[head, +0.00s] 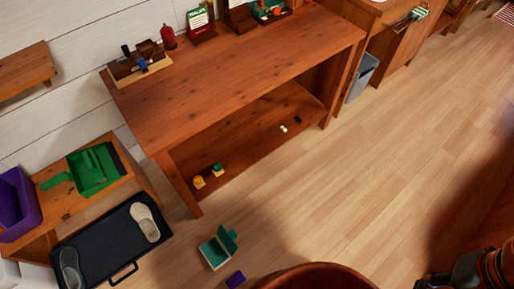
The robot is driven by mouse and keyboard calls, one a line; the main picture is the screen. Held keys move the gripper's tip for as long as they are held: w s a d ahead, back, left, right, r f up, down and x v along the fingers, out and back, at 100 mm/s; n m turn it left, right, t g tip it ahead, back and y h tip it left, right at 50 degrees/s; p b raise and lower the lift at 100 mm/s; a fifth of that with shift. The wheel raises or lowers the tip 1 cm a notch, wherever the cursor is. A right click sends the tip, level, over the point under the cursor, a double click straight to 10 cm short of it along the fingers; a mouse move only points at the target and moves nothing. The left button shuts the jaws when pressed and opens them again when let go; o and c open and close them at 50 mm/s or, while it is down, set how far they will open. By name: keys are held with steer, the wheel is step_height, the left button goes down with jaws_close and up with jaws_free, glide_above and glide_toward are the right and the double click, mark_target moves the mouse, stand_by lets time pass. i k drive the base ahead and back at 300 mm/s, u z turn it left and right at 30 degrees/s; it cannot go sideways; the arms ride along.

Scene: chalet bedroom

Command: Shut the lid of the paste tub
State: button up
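I cannot pick out the paste tub for certain. A small green and white thing (217,248) on the floor in front of the workbench has a green flap standing up, like an open lid; it is too small to tell whether it is a tub. Two small yellow and green pieces (199,182) sit on the workbench's lower shelf, also too small to name. My gripper (450,278) shows as a dark shape at the bottom right edge, partly cut off, well to the right of these things. Its fingers are not clear.
The wooden workbench (235,75) has racks along its back edge. A black tray (105,245) with pale shoes lies at the lower left. A purple block (235,279) and a round brown edge (315,277) are near the bottom. The floor (385,165) to the right is clear.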

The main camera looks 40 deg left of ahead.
mark_target(227, 239)
steer(key=i, duration=2.4)
steer(key=u, duration=4.65)
